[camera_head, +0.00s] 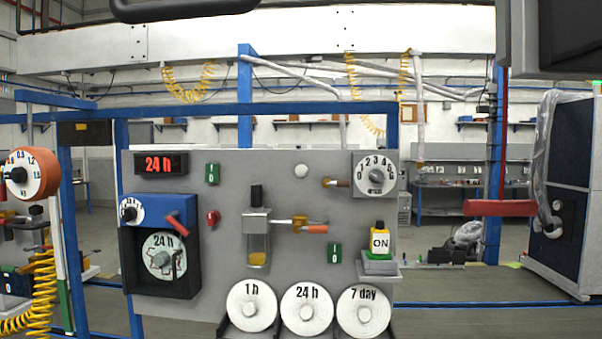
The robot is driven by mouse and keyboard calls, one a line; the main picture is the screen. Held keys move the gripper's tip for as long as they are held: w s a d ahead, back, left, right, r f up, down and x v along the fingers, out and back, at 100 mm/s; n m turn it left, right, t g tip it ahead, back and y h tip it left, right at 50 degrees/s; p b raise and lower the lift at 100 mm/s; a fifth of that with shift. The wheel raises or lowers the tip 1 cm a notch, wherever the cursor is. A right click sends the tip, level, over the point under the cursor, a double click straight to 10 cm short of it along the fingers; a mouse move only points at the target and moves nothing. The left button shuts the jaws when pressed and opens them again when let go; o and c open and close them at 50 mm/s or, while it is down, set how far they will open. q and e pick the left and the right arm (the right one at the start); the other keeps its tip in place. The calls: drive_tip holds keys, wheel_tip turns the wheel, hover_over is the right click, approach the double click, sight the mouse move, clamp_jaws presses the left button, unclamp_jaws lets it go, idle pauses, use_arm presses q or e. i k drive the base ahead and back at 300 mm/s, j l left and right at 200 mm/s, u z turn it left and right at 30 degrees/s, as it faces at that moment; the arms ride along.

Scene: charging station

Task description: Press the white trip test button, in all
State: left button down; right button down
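A small round white button (301,171) sits on the upper part of the grey panel (230,180), right of centre. It appears unobstructed. The frame does not show whether it is pressed in. Neither of my grippers is recognisable in this view.
Around the button are a numbered dial (376,175), an orange-handled valve (313,229), green switches (213,174), a red display (161,163) and a yellow ON block (380,241). White discs (306,308) line the bottom. A red bar (500,208) is at right.

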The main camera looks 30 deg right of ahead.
sight(301, 171)
drive_tip(key=i+j+z, duration=0.15)
drive_tip(key=z, duration=0.25)
drive_tip(key=i+j+z, duration=0.1)
drive_tip(key=z, duration=0.3)
drive_tip(key=i+j+z, duration=0.1)
drive_tip(key=j+z, duration=0.15)
drive_tip(key=z, duration=0.2)
drive_tip(key=i+j+z, duration=0.1)
drive_tip(key=j, duration=0.4)
drive_tip(key=i+j+z, duration=0.1)
drive_tip(key=j, duration=0.45)
drive_tip(key=i+j, duration=0.15)
drive_tip(key=j, duration=0.4)
drive_tip(key=z, duration=0.05)
